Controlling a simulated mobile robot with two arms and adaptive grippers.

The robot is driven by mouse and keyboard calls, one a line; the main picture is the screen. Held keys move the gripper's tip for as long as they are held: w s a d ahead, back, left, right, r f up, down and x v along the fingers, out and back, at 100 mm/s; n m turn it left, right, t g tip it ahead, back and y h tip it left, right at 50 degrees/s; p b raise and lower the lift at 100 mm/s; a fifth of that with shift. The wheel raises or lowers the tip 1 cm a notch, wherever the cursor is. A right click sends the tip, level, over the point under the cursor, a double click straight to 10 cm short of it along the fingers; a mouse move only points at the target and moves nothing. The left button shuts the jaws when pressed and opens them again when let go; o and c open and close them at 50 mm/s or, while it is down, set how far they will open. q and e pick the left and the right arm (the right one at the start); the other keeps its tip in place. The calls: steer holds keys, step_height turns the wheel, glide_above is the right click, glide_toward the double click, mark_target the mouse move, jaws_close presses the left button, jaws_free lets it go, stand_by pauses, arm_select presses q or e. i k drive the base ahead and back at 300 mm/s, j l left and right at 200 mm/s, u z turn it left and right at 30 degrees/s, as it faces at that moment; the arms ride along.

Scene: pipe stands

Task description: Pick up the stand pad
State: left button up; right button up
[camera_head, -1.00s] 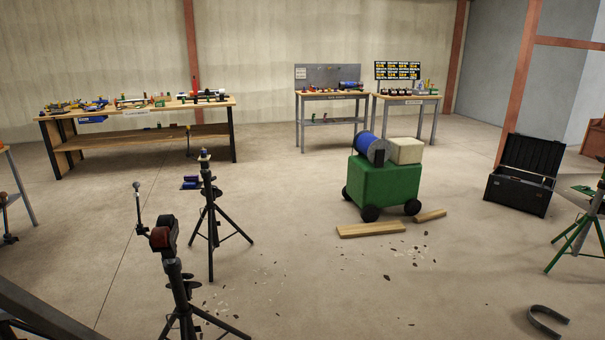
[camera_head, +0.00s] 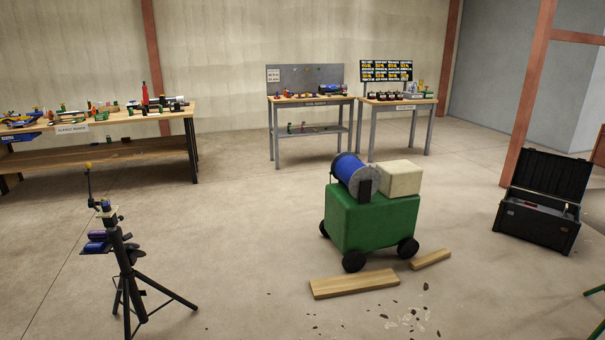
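I cannot single out a stand pad for certain in the head view. A black tripod stand (camera_head: 127,268) stands on the floor at the lower left. A small pale piece shows at its top, and an upright rod with a yellow tip (camera_head: 88,166) rises there. Part of a green stand (camera_head: 594,292) shows at the right edge. Neither of my grippers is in view.
A green wheeled cart (camera_head: 372,222) carries a blue reel (camera_head: 349,172). Wooden planks (camera_head: 354,283) and scattered debris lie before it. An open black toolbox (camera_head: 537,222) stands right. Workbenches (camera_head: 95,151) line the back. Floor between tripod and cart is clear.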

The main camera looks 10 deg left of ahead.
mark_target(93, 247)
steer(key=i+j+u, duration=0.1)
steer(key=i+u, duration=0.25)
steer(key=i, duration=0.2)
steer(key=i+u, duration=0.3)
steer(key=i, duration=0.2)
steer(key=i+l+u, duration=0.35)
steer(key=i, duration=0.2)
steer(key=i+l+u, duration=0.3)
steer(key=i, duration=0.2)
steer(key=i+j, duration=0.05)
steer(key=j, duration=0.05)
